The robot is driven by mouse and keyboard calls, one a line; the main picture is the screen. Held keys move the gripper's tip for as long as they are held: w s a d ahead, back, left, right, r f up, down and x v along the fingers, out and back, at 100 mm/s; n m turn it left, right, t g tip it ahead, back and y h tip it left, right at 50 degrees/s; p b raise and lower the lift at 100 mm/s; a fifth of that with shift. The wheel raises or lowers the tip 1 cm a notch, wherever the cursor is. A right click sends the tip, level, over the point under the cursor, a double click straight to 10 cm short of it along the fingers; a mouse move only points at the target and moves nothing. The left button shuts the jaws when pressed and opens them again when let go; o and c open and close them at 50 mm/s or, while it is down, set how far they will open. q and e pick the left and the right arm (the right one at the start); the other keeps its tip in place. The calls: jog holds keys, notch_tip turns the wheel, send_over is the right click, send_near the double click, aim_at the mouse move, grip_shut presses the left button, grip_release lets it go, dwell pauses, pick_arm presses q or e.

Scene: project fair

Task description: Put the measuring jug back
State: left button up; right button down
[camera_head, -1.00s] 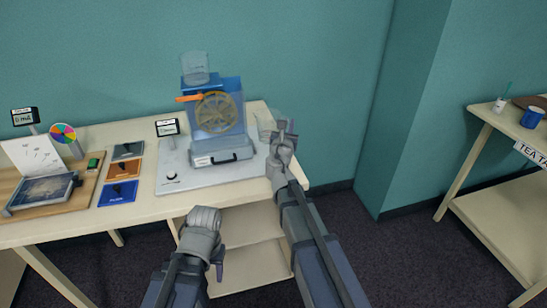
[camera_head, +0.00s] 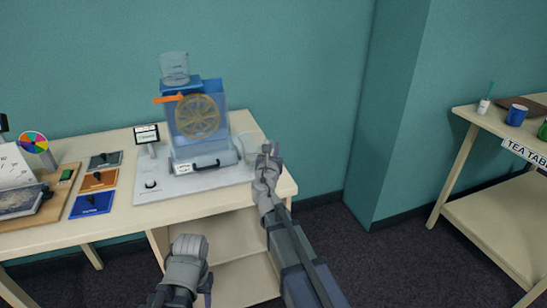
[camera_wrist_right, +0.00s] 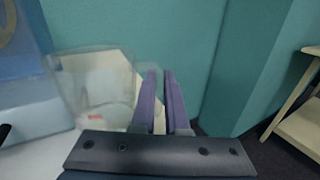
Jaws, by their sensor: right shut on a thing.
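The measuring jug (camera_head: 249,148) is a clear, see-through vessel at the right end of the display board, just right of the blue water-wheel box (camera_head: 211,137). It looks upright; I cannot tell whether its base touches the surface. My right gripper (camera_head: 268,160) is at the jug's right side, shut on it, apparently at its handle. In the right wrist view the jug (camera_wrist_right: 92,85) stands left of the two close-set fingers (camera_wrist_right: 164,95). The hold itself is hard to see. My left gripper (camera_head: 187,262) hangs low in front of the table; its fingers are unclear.
Another clear vessel (camera_head: 174,68) sits on top of the wheel box, beside an orange lever (camera_head: 168,99). The table's right edge is close to my right gripper. A tea table (camera_head: 465,115) stands far right.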

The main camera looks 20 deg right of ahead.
jog(key=shift+f+b, duration=0.4)
jog(key=shift+f, duration=0.45)
jog(key=shift+f, duration=0.15)
jog(key=c, duration=0.9)
grip_release()
jog(key=shift+r, duration=0.3)
jog(key=v, duration=1.2)
jog(key=shift+f, duration=0.1)
